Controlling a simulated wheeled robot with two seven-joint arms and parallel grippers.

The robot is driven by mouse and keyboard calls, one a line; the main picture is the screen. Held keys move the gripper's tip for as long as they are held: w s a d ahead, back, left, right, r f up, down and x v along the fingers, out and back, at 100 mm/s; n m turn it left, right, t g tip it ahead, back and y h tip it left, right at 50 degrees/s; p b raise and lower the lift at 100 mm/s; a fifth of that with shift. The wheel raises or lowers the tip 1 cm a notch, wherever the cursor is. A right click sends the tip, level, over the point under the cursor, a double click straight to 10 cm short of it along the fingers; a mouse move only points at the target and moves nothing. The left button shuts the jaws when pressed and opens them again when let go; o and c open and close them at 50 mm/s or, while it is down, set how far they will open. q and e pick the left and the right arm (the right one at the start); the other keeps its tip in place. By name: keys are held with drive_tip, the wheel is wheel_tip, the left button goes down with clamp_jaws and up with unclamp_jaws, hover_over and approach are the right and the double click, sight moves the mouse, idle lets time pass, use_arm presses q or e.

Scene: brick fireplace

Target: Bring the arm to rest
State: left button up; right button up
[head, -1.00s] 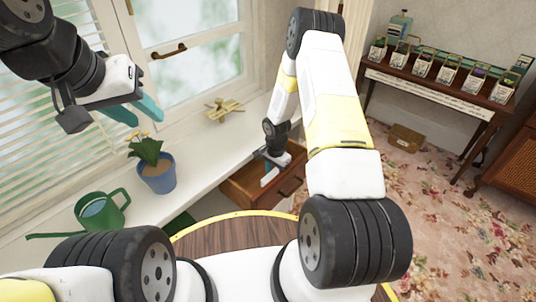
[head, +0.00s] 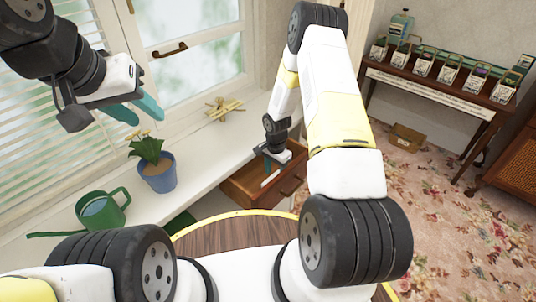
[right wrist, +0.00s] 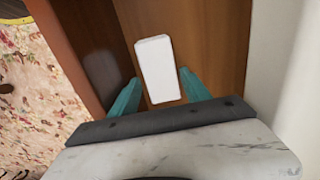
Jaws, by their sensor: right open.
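My right gripper (right wrist: 159,77) is open, with its teal fingers apart over the open wooden drawer. A white block (right wrist: 156,68) lies on the drawer floor between and beyond the fingertips in the right wrist view; nothing is gripped. In the head view my right gripper (head: 268,162) is small, above the drawer (head: 243,192), and the block (head: 270,178) shows as a pale strip below it. My left gripper (head: 138,112) is raised in front of the window, its two teal fingers apart and empty.
The white windowsill holds a blue flowerpot (head: 159,178), a green watering can (head: 103,211) and a brass model plane (head: 224,108). A round wooden tabletop (head: 225,234) is close in front. A side table (head: 440,92) and cardboard box (head: 406,138) are at right.

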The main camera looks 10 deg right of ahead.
drive_tip(key=s+r+n+t, duration=0.2)
drive_tip(key=s+r, duration=0.1)
drive_tip(key=r, duration=1.4)
drive_tip(key=s+r+n+t, duration=0.1)
drive_tip(key=s+r+n, duration=0.2)
drive_tip(key=r, duration=1.4)
drive_tip(key=s+a+r+n+t+y, duration=0.1)
drive_tip(key=s+r+n, duration=0.2)
drive_tip(key=s+r, duration=0.4)
drive_tip(key=s+r+n+t+y, duration=0.1)
drive_tip(key=s+r, duration=0.5)
drive_tip(key=s, duration=0.6)
drive_tip(key=shift+a+r+n+t, duration=0.35)
drive_tip(key=shift+n+t, duration=0.25)
drive_tip(key=shift+n, duration=0.4)
drive_tip(key=shift+w, duration=0.1)
